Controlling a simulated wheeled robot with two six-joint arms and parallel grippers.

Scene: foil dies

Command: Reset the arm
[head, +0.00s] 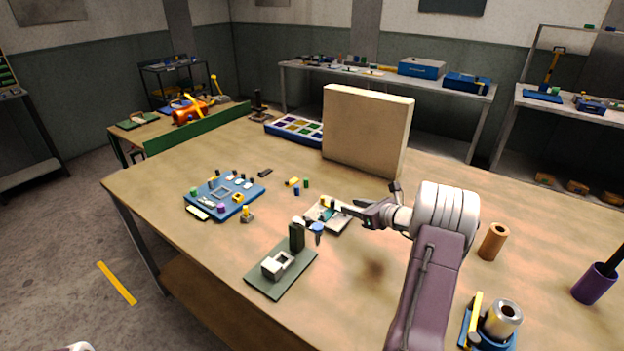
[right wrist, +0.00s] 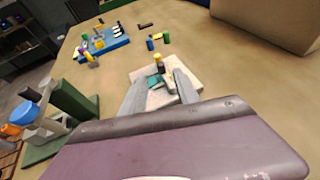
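My right gripper (head: 335,207) reaches in from the right over a small pale tray (head: 342,222) near the middle of the table. In the right wrist view, the two fingers of my right gripper (right wrist: 160,84) stand apart, above or at the pale tray (right wrist: 143,74). A dark piece with a yellow top (right wrist: 158,62) and a teal piece (right wrist: 154,81) show between and beyond the fingertips; I see no finger closed on them. Whether the fingers touch the tray is unclear. My left gripper is not in view.
A green press-like fixture (head: 281,268) stands just left of the gripper. A blue board with small parts (head: 226,207) lies farther left. A large beige block (head: 367,130) stands behind. A brown cylinder (head: 492,242) and a metal cup on a blue base (head: 503,318) are right of my arm.

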